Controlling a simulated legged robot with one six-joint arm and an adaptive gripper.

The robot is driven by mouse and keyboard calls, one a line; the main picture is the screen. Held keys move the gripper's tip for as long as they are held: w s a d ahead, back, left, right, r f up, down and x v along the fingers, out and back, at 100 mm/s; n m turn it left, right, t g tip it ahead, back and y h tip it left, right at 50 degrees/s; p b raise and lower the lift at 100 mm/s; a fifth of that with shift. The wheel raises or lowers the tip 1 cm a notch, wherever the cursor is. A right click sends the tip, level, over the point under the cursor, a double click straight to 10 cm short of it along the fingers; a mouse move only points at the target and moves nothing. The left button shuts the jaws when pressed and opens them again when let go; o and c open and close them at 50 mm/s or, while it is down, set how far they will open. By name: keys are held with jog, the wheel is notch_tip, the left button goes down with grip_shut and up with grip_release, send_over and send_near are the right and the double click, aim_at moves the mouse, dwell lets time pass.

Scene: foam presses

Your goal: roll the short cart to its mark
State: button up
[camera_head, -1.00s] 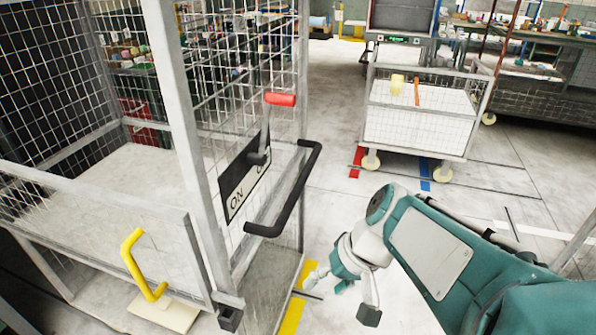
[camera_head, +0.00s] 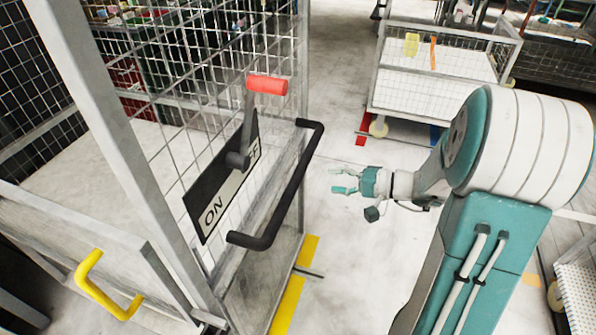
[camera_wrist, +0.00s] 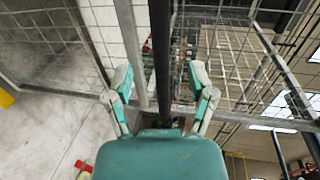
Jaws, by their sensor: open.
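A low mesh cart (camera_head: 440,80) with white sides stands at the upper right in the head view, on pale wheels. My gripper (camera_head: 338,180) is open and empty, pointing left towards the black bar handle (camera_head: 290,190) of the tall mesh cage. In the wrist view a dark bar (camera_wrist: 161,50) runs between the spread fingers (camera_wrist: 161,78); I cannot tell how far beyond them it lies. My arm hides part of the low cart's lower right side.
The tall mesh cage (camera_head: 100,130) fills the left, with a red-tipped lever (camera_head: 267,85) on an ON/OFF plate (camera_head: 215,190) and a yellow handle (camera_head: 105,285). A yellow floor strip (camera_head: 295,285) runs along its side. Pale floor (camera_head: 335,100) is clear between cage and cart.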

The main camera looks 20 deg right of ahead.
aim_at(297, 177)
jog(key=x, duration=0.9)
jog(key=shift+w+d, duration=0.1)
jog(key=shift+d, duration=0.05)
jog(key=shift+w+a+f, duration=0.1)
jog(key=shift+a, duration=0.45)
jog(key=shift+d, duration=0.15)
grip_shut()
